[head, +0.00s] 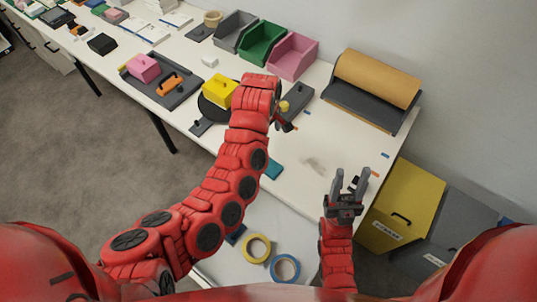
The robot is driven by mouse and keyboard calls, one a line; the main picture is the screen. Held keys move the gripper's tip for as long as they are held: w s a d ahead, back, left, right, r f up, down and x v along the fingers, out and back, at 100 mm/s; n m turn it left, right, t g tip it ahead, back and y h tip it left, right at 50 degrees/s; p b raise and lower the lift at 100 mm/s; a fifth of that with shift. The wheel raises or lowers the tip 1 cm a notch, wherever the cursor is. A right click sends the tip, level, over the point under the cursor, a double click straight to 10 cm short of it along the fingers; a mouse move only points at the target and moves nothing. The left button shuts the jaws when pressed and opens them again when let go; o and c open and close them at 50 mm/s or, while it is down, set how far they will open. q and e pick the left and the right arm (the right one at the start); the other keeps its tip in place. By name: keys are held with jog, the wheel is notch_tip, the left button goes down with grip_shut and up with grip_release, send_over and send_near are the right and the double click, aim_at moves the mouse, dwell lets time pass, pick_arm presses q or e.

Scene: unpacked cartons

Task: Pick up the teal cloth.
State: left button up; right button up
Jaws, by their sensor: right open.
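A small teal patch (273,168), which looks like the teal cloth, lies on the white table just right of my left forearm. The arm hides part of it. My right gripper (351,175) is open and points up the picture over the table's right edge, to the right of the cloth and apart from it. My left gripper (286,119) is farther up the table, beyond the cloth. It is mostly hidden by its own wrist, so its jaws cannot be made out.
A yellow tape roll (257,249) and a blue tape roll (285,268) lie near the front. Pink (293,56) and green (262,44) bins stand at the back. A brown roll on a dark holder (358,107) is at the back right.

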pick_arm(q)
jog(key=shift+g, duration=0.6)
jog(key=f+b, duration=0.2)
jog(key=s+f+b, duration=0.1)
jog(key=f, duration=0.2)
jog(key=f+b, duration=0.2)
jog(key=f, duration=0.1)
jog(key=shift+s+a+b, duration=0.15)
jog(key=shift+s+b, duration=0.2)
jog(key=shift+s, duration=0.05)
jog(key=shift+f+p, duration=0.45)
jog(key=shift+f, duration=0.65)
jog(key=shift+f+p, duration=0.6)
jog(key=shift+p, duration=0.15)
jog(key=shift+d+f+p, duration=0.2)
jog(key=shift+f+p, duration=0.35)
jog(key=shift+f, duration=1.6)
jog(key=shift+w, duration=0.1)
